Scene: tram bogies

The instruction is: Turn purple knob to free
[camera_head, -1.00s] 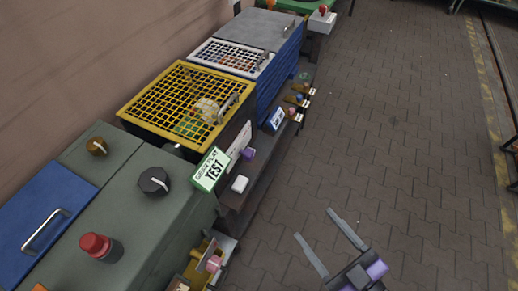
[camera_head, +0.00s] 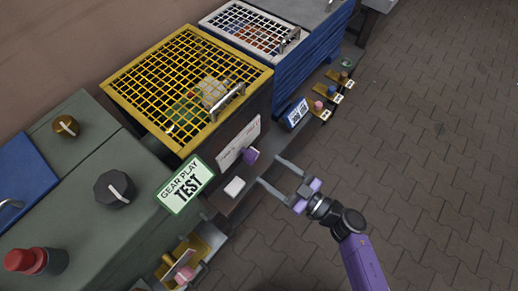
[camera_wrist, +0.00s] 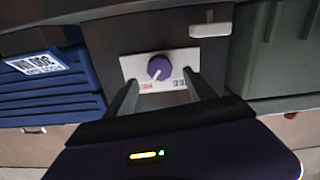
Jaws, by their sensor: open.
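The purple knob (camera_head: 250,155) sits on a white label plate (camera_head: 237,143) on the front of the yellow-grilled box. In the wrist view the knob (camera_wrist: 159,68) has a pale pointer line slanting toward the lower left of that picture. The plate (camera_wrist: 130,67) carries small red and dark lettering, too small to read. My gripper (camera_head: 268,171) is open and empty, in front of the plate and to the lower right of the knob. In the wrist view its two fingers (camera_wrist: 160,88) point toward the knob from either side, with a gap still between them and the knob.
A white block (camera_head: 235,187) sticks out beside the knob, near my gripper. A green "GEAR PLAY TEST" sign (camera_head: 185,184) stands to the left. The yellow grille (camera_head: 170,75) is above. A blue-and-white sign (camera_head: 296,113) is to the right. The paved floor (camera_head: 430,150) is clear.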

